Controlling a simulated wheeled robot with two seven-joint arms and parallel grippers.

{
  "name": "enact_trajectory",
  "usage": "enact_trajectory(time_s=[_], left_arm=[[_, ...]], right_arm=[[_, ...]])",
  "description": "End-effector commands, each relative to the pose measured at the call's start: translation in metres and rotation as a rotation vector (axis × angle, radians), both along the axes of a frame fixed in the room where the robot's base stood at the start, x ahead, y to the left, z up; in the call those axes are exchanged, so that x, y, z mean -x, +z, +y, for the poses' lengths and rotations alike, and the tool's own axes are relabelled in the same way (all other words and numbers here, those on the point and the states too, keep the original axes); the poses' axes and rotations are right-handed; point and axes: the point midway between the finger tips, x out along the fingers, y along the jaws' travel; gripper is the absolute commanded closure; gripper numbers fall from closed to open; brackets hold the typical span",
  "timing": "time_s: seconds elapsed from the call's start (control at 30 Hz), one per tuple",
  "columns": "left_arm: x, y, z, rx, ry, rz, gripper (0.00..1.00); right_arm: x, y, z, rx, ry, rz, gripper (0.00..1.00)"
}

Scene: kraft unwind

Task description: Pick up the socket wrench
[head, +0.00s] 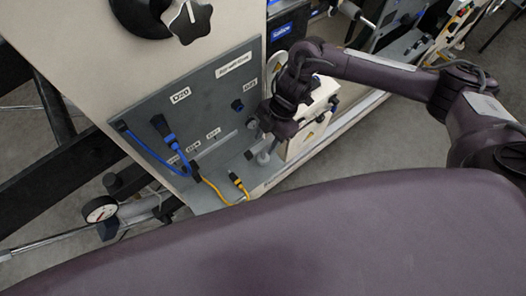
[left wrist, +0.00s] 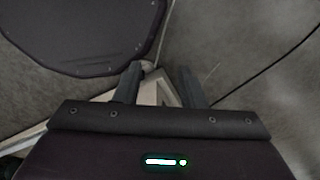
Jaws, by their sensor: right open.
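I cannot make out the socket wrench for certain in either view. My right gripper (head: 261,140) reaches in from the right in the head view and points down at the right end of the grey panel (head: 215,100), above its ledge. Its fingers are apart, and small grey parts by the fingertips are too small to name. The gripper and its wrist hide part of the panel's right end. My left gripper (left wrist: 158,75) shows only in the left wrist view.
A blue cable (head: 150,150) and a yellow-ended cable (head: 238,182) hang at the panel. A dial gauge (head: 100,209) with a rod is at the lower left. A cream box (head: 308,135) stands right of my right gripper. Grey floor (head: 390,140) is open at right.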

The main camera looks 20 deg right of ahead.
Motion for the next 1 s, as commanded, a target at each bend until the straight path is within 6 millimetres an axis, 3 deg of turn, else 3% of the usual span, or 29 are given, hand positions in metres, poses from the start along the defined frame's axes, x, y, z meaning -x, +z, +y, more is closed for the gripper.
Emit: enact_trajectory(time_s=[0.13, 0.3, 0.4, 0.53, 0.87, 1.0], left_arm=[[0.002, 0.019, 0.0, 0.0, 0.0, 0.001, 0.64], [-0.028, 0.023, -0.002, 0.004, 0.001, -0.042, 0.64], [-0.04, 0.024, -0.002, 0.005, 0.001, -0.06, 0.64], [-0.038, 0.023, -0.001, 0.004, 0.001, -0.056, 0.64], [-0.018, 0.021, 0.001, 0.0, 0.001, -0.028, 0.64], [-0.018, 0.022, 0.001, 0.0, 0.001, -0.028, 0.64]], right_arm=[[0.004, -0.017, 0.011, 0.001, 0.0, 0.003, 0.56], [0.006, -0.036, 0.016, 0.0, 0.0, 0.0, 0.56], [0.005, -0.038, 0.017, -0.001, 0.0, -0.002, 0.56], [0.005, -0.039, 0.017, -0.001, 0.0, -0.002, 0.56], [0.005, -0.038, 0.017, -0.002, 0.0, -0.002, 0.98], [0.005, -0.037, 0.017, -0.002, 0.001, -0.003, 1.0]])
